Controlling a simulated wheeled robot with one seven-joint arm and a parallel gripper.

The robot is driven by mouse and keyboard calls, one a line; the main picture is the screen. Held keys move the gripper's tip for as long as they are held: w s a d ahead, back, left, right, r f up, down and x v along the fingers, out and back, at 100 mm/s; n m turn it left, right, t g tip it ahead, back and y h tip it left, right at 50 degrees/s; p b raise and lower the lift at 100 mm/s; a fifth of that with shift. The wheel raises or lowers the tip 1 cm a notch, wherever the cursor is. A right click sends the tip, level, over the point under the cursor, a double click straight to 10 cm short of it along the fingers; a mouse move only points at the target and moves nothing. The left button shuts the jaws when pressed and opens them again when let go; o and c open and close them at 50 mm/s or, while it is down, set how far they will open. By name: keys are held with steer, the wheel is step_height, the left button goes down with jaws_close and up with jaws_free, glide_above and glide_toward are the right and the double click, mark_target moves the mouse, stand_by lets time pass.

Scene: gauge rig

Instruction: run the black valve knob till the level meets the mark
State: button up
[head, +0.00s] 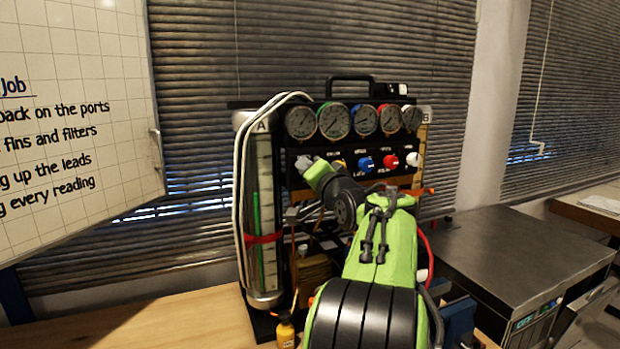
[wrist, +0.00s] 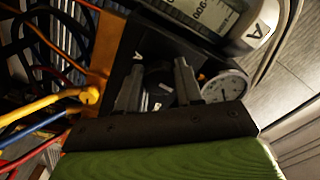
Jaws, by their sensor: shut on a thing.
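The gauge rig holds a tall cylinder marked A (head: 262,150) at its left, with a sight scale. A thin green column (head: 256,222) stands in it, its top above the red band (head: 265,239) around the cylinder. My gripper (head: 304,163) is at the left end of the rig's knob row. In the wrist view my gripper (wrist: 159,72) has its two fingers either side of the dark valve knob (wrist: 158,84), shut on it. The knob is in shadow there and hidden behind my gripper in the head view.
Blue (head: 366,164), red (head: 391,162) and white knobs (head: 413,160) sit to the right, below a row of gauges (head: 334,120). Coloured leads hang close by in the wrist view (wrist: 45,100). A yellow bottle (head: 285,332) stands at the rig's foot. The wooden bench (head: 170,325) is clear at left.

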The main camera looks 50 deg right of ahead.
steer(key=shift+f+n, duration=0.15)
steer(key=shift+n, duration=0.45)
steer(key=o, duration=1)
steer(key=shift+o, duration=0.2)
steer(key=shift+s+a, duration=0.1)
steer(key=v, duration=1.5)
steer(key=shift+s+b, duration=0.25)
steer(key=shift+b, duration=0.1)
steer(key=shift+a, duration=0.1)
